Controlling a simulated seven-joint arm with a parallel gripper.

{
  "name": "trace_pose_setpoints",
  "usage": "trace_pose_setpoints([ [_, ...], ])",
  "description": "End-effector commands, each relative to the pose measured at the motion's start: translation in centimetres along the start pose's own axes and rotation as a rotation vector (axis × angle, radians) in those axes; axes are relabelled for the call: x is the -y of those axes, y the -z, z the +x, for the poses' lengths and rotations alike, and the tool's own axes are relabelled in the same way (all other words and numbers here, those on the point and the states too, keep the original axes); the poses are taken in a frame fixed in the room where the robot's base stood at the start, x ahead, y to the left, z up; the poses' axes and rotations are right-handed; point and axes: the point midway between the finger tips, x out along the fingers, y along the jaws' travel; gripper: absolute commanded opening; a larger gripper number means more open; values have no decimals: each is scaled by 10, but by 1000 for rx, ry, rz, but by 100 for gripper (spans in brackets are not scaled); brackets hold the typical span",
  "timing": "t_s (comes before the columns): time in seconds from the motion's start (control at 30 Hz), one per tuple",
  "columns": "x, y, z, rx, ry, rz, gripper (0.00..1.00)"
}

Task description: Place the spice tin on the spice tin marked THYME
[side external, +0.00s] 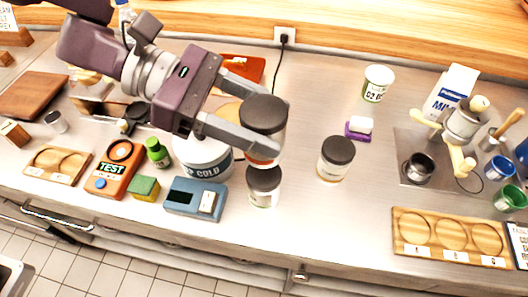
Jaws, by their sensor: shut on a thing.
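My gripper (258,122) is shut on a spice tin (265,113) with a dark lid and an orange-red lower part, held above the counter. A second dark-lidded tin (264,186) stands upright on the counter, just below the held tin in the picture. A third dark-lidded tin (336,159) with a pale, yellowish body stands upright to the right, apart from both. I cannot read the labels on the tins, so I cannot tell which is marked THYME. The height gap between the held tin and the one below is unclear.
A large white COLD tub (203,160) is left of the tins, partly behind my gripper. A blue device (195,199) lies in front. A purple block with a white top (359,127) is behind the third tin. A wooden three-ring tray (450,238) lies front right. Counter between is clear.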

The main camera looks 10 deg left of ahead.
Motion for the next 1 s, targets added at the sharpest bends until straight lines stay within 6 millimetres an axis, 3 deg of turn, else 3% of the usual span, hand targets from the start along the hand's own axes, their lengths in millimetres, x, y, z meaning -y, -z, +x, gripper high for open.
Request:
trace_pose_setpoints([
  [0.3, -1, 49, 20, 0, -2, -1, 8],
  [0.67, -1, 53, 22, 2, -3, 0, 8],
  [0.7, -1, 53, 22, 1, -3, 1, 61],
  [0.8, -1, 53, 22, 1, -3, 1, 77],
  [1.0, -1, 53, 22, 1, -3, 1, 77],
])
